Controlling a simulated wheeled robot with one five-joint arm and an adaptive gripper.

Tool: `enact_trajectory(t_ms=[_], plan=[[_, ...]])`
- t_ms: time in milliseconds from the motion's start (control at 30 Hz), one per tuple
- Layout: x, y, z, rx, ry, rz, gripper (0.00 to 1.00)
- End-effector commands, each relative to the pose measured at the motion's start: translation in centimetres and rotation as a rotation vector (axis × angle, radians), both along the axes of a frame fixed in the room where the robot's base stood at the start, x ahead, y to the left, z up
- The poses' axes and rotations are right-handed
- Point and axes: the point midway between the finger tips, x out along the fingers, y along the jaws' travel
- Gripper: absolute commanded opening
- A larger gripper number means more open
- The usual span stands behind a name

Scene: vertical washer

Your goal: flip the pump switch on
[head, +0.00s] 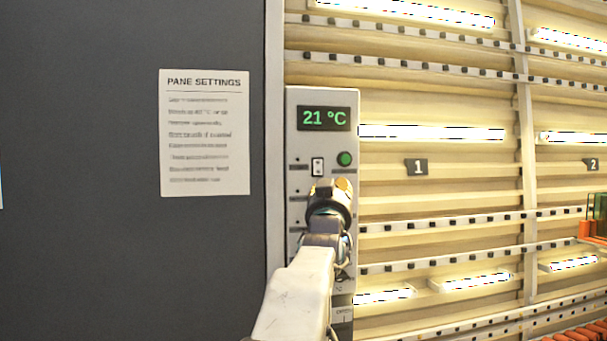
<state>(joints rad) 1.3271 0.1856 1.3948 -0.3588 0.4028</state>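A light grey control panel (299,120) stands upright at the middle of the head view. My gripper (329,190) is in front of the panel, just below this switch, and covers the lower rows. An amber lamp (344,184) shows partly behind it. I cannot see its fingers clearly, or any contact.
A sheet headed PANE SETTINGS (205,132) hangs on the dark wall (130,260) at left. At right are lit, slatted bays with roller rails (440,222) and number plates 1 (417,167) and 2 (593,164). Orange parts with green panes (598,207) stand at the right edge.

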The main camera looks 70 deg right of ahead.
Motion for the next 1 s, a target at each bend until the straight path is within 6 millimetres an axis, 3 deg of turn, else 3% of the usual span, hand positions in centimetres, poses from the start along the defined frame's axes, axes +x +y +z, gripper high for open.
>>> enact_trajectory(t_ms=[200, 400, 1000], plan=[[-0.3, 1.4, 3.1, -0.125, -0.106, 0.032, 0.0], [-0.6, 2.3, 4.8, -0.191, -0.185, 0.067, 0.0], [-0.6, 2.3, 4.8, -0.183, -0.211, 0.08, 0.0]])
